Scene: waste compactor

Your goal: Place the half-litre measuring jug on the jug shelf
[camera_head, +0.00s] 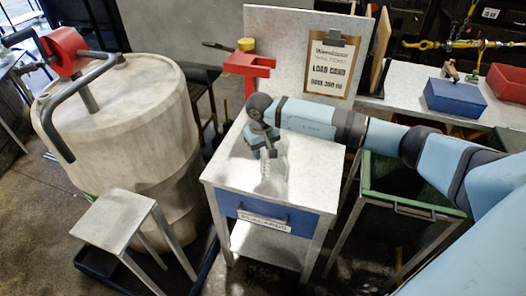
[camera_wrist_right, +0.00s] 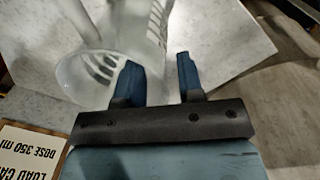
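The clear measuring jug (camera_head: 273,180) stands on the pale top of a small cabinet, below my right gripper (camera_head: 268,150). In the right wrist view the see-through jug (camera_wrist_right: 105,55) shows dark graduation marks and lies just beyond the fingertips. My right gripper (camera_wrist_right: 158,75) has its two blue fingers apart, with a gap between them. I cannot tell whether the fingers touch the jug or straddle part of it. My left gripper is not in view.
The cabinet has a blue drawer (camera_head: 270,217). A load card (camera_head: 330,68) hangs on a board behind it. A large drum (camera_head: 125,130) and a stool (camera_head: 115,218) stand left. A green bin (camera_head: 395,180) stands right, below a bench with a blue box (camera_head: 455,97).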

